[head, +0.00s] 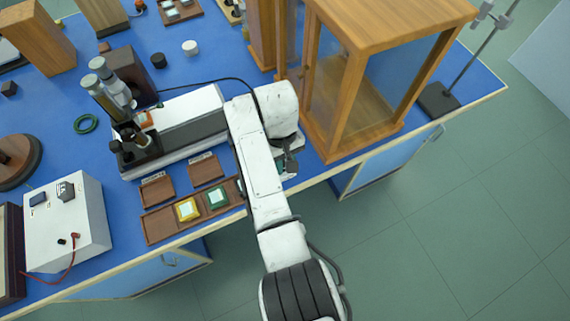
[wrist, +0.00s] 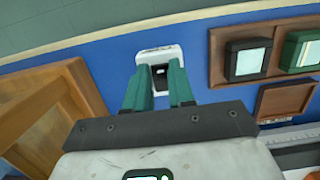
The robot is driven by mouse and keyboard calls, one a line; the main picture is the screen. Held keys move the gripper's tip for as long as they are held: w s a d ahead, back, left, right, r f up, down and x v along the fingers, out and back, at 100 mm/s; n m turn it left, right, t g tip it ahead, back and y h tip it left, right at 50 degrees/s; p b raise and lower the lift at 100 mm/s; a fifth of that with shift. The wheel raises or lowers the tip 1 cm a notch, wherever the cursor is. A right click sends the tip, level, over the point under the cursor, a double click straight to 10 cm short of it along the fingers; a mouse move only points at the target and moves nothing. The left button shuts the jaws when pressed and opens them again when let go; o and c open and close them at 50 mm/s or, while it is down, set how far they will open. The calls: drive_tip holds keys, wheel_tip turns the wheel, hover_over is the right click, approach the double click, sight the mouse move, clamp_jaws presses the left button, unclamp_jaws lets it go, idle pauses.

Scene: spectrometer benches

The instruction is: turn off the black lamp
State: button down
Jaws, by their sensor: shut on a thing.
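A small white switch box (wrist: 160,55) with a dark switch part (wrist: 159,76) lies on the blue bench top in the wrist view. My gripper (wrist: 161,84) has its two green fingers at the near end of this box, closed on the dark part between them. In the head view my gripper (head: 287,163) is low over the bench's front edge, partly hidden by my arm. A black housing (head: 132,75), possibly the black lamp, stands on the bench behind the white instrument. A black cable runs from near it towards my arm. I cannot tell whether it is lit.
A wooden case with glass panes (head: 348,125) stands close to the right of my gripper. A brown tray (head: 165,224) with yellow and green pieces lies to the left. A white power box (head: 75,225) and a stand base (head: 438,99) are farther off.

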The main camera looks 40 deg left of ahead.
drive_tip(key=shift+w+a+f+h+b, duration=0.1)
drive_tip(key=shift+a+f+h+b, duration=0.1)
drive_tip(key=shift+h+b, duration=0.35)
drive_tip(key=shift+r+g, duration=0.2)
drive_tip(key=shift+g, duration=0.1)
drive_tip(key=c, duration=1)
unclamp_jaws()
drive_tip(key=shift+o, duration=0.2)
drive_tip(key=v, duration=1.1)
drive_tip(key=shift+p, duration=0.3)
drive_tip(key=shift+a+f, duration=0.1)
drive_tip(key=shift+f, duration=0.05)
